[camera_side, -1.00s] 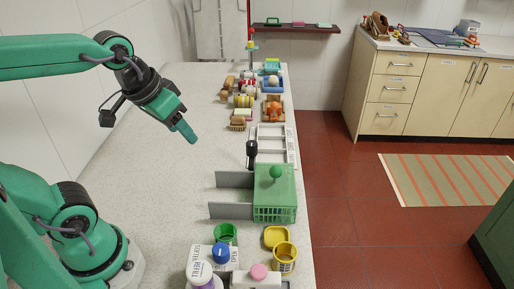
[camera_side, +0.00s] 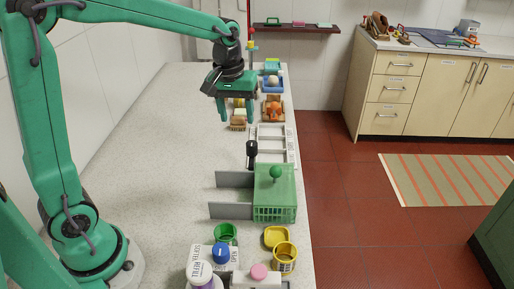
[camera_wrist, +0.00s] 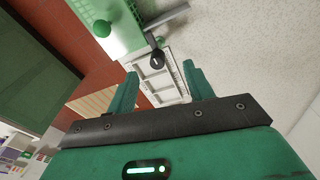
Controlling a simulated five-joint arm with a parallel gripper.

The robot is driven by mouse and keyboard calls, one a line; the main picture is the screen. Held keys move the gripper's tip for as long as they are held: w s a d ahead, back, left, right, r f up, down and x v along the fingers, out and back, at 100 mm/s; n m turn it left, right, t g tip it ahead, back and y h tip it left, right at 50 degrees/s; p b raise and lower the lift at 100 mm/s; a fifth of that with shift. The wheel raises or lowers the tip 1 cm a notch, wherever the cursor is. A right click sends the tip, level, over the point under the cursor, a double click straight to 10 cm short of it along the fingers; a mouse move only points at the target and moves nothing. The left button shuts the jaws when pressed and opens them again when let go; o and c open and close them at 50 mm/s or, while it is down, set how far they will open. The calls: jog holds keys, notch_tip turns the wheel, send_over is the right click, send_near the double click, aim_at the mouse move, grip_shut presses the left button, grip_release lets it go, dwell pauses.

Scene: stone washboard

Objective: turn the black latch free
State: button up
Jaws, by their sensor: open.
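The black latch (camera_side: 252,152) stands upright at the near left edge of a white framed panel (camera_side: 287,158). In the wrist view the latch (camera_wrist: 156,58) shows between and beyond my fingertips, beside the white panel (camera_wrist: 149,80). My gripper (camera_side: 237,117) is open and points down. It is above the worktop, on the far side of the latch in the side view and apart from it. In the wrist view my gripper (camera_wrist: 160,75) has nothing between its fingers.
A green slatted box (camera_side: 275,207) with a round knob stands on the near side of the latch, with grey plates (camera_side: 232,180) at its left. Several brushes and trays, including an orange item (camera_side: 273,110), lie at the far side. The worktop's left side is clear.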

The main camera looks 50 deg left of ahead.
jog(key=n+g, duration=0.1)
jog(key=n, duration=0.1)
send_over(252, 143)
notch_tip(252, 143, down, 6)
jog(key=shift+r, duration=0.1)
jog(key=shift+f, duration=3.9)
jog(key=c, duration=1)
